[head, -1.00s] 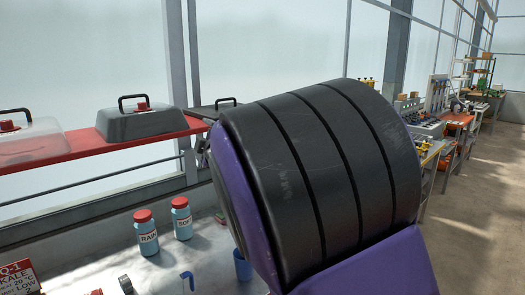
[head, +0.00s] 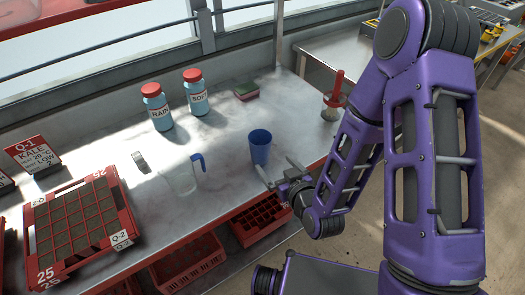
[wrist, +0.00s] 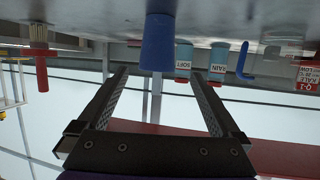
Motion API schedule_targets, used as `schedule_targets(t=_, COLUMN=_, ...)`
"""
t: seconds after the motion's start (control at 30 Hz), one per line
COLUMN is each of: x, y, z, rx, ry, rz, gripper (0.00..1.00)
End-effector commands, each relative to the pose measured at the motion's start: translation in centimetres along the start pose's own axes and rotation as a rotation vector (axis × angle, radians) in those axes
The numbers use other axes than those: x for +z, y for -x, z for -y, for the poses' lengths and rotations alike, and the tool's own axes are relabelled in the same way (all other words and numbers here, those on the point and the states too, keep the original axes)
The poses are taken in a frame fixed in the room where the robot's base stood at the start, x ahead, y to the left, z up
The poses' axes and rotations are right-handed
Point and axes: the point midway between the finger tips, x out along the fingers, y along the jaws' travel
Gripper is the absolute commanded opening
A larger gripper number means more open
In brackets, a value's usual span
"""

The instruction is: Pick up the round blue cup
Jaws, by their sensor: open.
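The round blue cup (head: 260,147) stands upright on the pale bench, near its front edge. In the wrist view, which is upside down, the cup (wrist: 157,42) shows ahead of the jaws, roughly centred between them. My gripper (head: 277,169) is just in front of the cup, to its lower right in the head view. Its two fingers are spread apart and empty in the wrist view (wrist: 160,75). I see no contact with the cup.
A clear jug with a blue handle (head: 197,163) stands left of the cup. Two red-capped bottles, RAIN (head: 157,110) and SOFT (head: 196,95), stand behind. A red seed tray (head: 42,243) lies left.

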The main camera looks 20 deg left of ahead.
Motion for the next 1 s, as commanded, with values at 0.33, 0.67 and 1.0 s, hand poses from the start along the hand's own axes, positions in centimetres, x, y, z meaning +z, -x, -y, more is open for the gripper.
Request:
schedule_targets(t=0.33, x=0.6, y=-2.0, z=0.0, rx=0.0, ry=0.004, rz=-0.003, gripper=1.0)
schedule_targets(t=0.67, x=0.1, y=-6.8, z=0.1, rx=-0.002, ry=0.002, rz=0.001, gripper=1.0)
schedule_targets(t=1.0, x=0.1, y=-11.1, z=0.0, rx=0.0, ry=0.002, rz=0.001, gripper=1.0)
